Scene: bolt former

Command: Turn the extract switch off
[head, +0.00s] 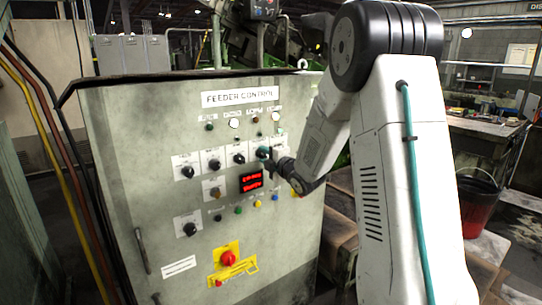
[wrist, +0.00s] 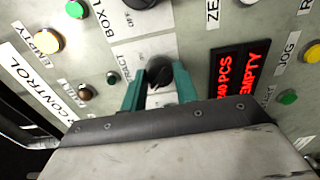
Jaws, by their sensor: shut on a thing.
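The extract switch (wrist: 158,70) is a black rotary knob on a pale square plate. In the wrist view it sits between the two teal fingers of my gripper (wrist: 160,77), beside a partly covered label ending in "TRACT". My gripper is shut on the knob. In the head view my gripper (head: 266,156) reaches the right end of the upper knob row, and its fingers mostly cover the switch. The knob's exact pointer direction is hard to tell.
The grey feeder control panel (head: 120,190) carries several other knobs, buttons and lamps close by. A red-lit display (wrist: 237,80) is right of the gripper in the wrist view. A bucket (head: 480,205) stands at right.

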